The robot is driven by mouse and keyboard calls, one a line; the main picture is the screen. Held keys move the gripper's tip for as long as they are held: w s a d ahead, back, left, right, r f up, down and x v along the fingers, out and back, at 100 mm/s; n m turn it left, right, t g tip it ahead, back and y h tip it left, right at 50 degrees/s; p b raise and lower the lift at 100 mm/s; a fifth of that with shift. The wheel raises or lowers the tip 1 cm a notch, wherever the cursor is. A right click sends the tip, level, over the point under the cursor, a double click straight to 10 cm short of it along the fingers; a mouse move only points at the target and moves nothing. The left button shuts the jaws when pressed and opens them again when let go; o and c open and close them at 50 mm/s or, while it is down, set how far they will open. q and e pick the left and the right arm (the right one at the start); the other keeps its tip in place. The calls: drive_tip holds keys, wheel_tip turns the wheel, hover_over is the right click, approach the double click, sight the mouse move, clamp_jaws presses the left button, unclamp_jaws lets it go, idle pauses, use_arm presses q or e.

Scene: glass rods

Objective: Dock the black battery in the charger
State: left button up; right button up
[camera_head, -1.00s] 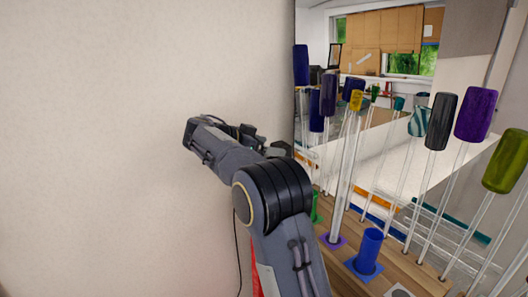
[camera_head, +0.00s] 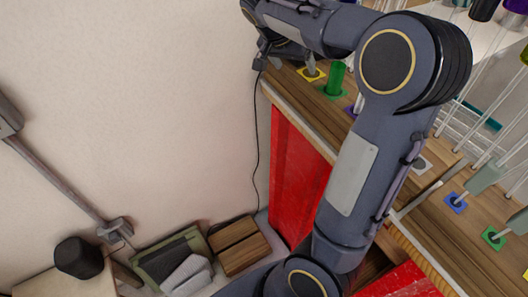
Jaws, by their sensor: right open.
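I cannot make out the black battery or the charger in this view. My right gripper (camera_head: 263,58) is at the top, by the wall and the far left end of the wooden workbench top (camera_head: 318,112). A thin black cable (camera_head: 257,140) hangs down the wall below the gripper. My left gripper is not in view.
A green cup-like holder (camera_head: 335,78) stands on the bench, with glass rods at right. Red panels (camera_head: 300,180) are below the bench. At lower left, a dark rounded object (camera_head: 78,257) sits on a small table, beside an olive tray (camera_head: 143,262) and wooden box (camera_head: 238,245).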

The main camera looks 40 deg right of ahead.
drive_tip(key=s+a+f+n+t+y, duration=0.1)
drive_tip(key=s+a+f+n+y, duration=0.1)
drive_tip(key=s+a, duration=0.4)
drive_tip(key=s+a+f+n+t+y, duration=0.2)
drive_tip(key=s+a+f+n+y, duration=0.1)
drive_tip(key=s+a, duration=0.4)
drive_tip(key=s+a+f+n+t+y, duration=0.1)
drive_tip(key=s+a+f+n+y, duration=0.2)
drive_tip(key=a, duration=0.9)
drive_tip(key=s+n+y, duration=0.2)
drive_tip(key=s+n, duration=0.1)
drive_tip(key=s, duration=0.1)
drive_tip(key=shift+f+t, duration=0.25)
drive_tip(key=shift+t, duration=0.15)
drive_tip(key=shift+s+a, duration=0.1)
